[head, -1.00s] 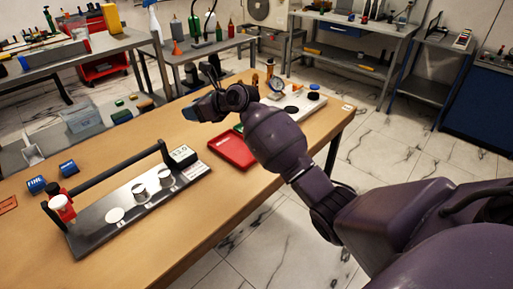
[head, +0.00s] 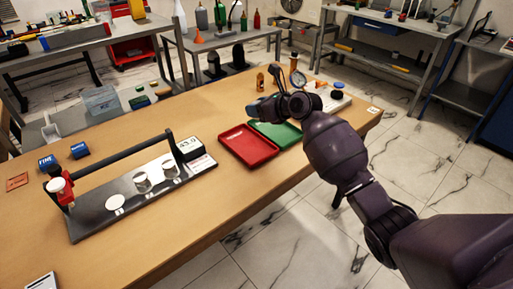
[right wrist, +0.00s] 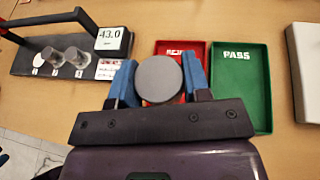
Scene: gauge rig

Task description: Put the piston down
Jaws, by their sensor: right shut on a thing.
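My right gripper (head: 264,108) is over the table, above the far side of the trays in the head view. In the right wrist view its blue fingers (right wrist: 159,82) are shut on a grey round piston (right wrist: 159,79), seen end-on. I cannot make out the piston in the head view. The red tray (head: 248,145), marked REJECT but partly covered, and the green PASS tray (head: 278,134) lie side by side. Both look empty where visible. In the right wrist view the piston overlaps the red tray (right wrist: 172,47); its height cannot be told. My left gripper is not in view.
The gauge rig (head: 88,219) has a black bar, a red-and-white part, and a display (head: 189,147) reading 43.0. Metal cylinders (head: 141,181) stand on its base. Blue blocks (head: 80,150) lie at left. A dial gauge (head: 297,78) stands beyond my gripper.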

